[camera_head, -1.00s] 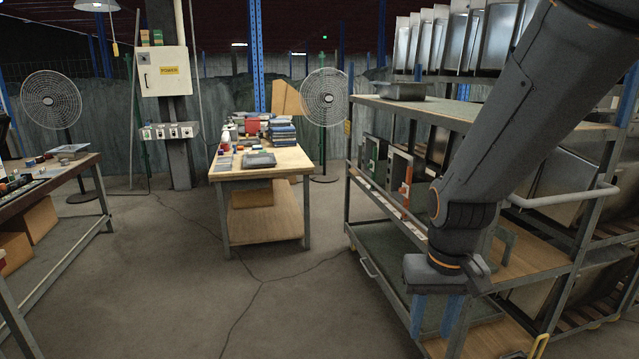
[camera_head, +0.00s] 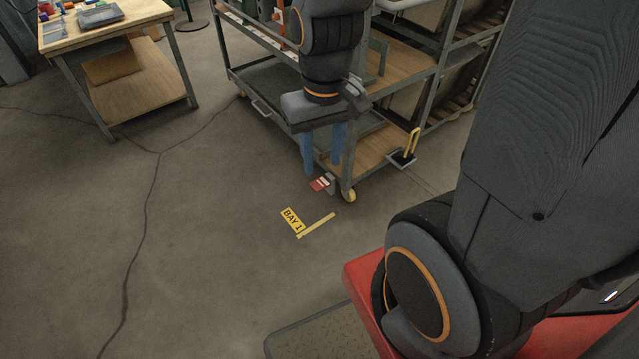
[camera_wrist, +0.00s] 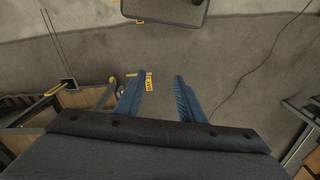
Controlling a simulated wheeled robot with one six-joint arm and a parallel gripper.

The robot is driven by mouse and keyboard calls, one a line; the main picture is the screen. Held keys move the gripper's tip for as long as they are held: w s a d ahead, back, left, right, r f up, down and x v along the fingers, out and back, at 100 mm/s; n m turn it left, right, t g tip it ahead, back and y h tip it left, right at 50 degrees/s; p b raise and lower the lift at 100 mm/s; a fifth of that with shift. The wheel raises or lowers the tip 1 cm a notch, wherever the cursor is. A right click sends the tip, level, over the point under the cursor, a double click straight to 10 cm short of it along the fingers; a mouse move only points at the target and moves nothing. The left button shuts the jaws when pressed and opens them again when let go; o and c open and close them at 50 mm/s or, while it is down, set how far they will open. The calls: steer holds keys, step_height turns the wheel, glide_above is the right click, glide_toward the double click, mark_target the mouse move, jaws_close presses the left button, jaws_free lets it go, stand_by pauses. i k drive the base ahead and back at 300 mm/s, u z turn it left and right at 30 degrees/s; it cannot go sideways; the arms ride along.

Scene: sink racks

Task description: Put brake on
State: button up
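A small red pedal (camera_head: 318,184) with a white marking, which looks like the brake, sits low by the near corner of the shelved cart (camera_head: 262,108). It is beside a yellow caster wheel (camera_head: 349,195). I cannot tell whether the pedal is up or down. My gripper (camera_head: 322,165) points down, with its blue fingers above and close to the pedal in the picture; they look apart from it. The wrist view shows the fingers (camera_wrist: 157,82) spread with nothing between them. I cannot make out the pedal there.
A yellow handle (camera_head: 412,142) stands at the cart's right end. A yellow BAY 1 label (camera_head: 292,220) and stripe (camera_head: 317,225) mark the floor in front. A wooden workbench (camera_head: 105,32) is at upper left. The floor between is clear.

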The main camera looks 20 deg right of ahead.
mark_target(318, 185)
steer(key=k, duration=0.6)
steer(key=z, duration=0.7)
steer(key=i, duration=1.15)
steer(key=u, duration=0.55)
